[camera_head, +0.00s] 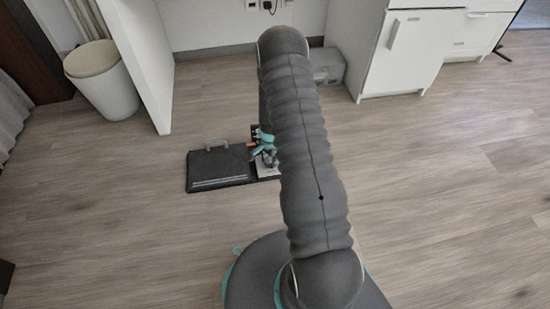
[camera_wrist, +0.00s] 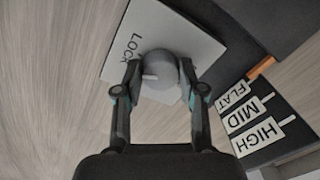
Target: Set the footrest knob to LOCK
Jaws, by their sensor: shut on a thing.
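The grey round knob (camera_wrist: 160,66) sits on a white plate (camera_wrist: 205,45) in the wrist view. A short white mark on the knob points left in the picture, a little below the printed word LOCK (camera_wrist: 130,48). My gripper (camera_wrist: 160,75) is shut on the knob, one finger on each side. Any other word on the plate is hidden. In the head view the dark footrest (camera_head: 218,168) with a grey handle lies on the floor, and my gripper (camera_head: 264,152) is at its right end, partly behind my arm.
A black board with FLAT, MID and HIGH labels (camera_wrist: 250,118) and an orange pointer (camera_wrist: 262,67) stands right of the plate. A white desk panel (camera_head: 140,60), bin (camera_head: 102,85), grey box (camera_head: 328,67) and white cabinet (camera_head: 405,50) stand around. Floor at right is clear.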

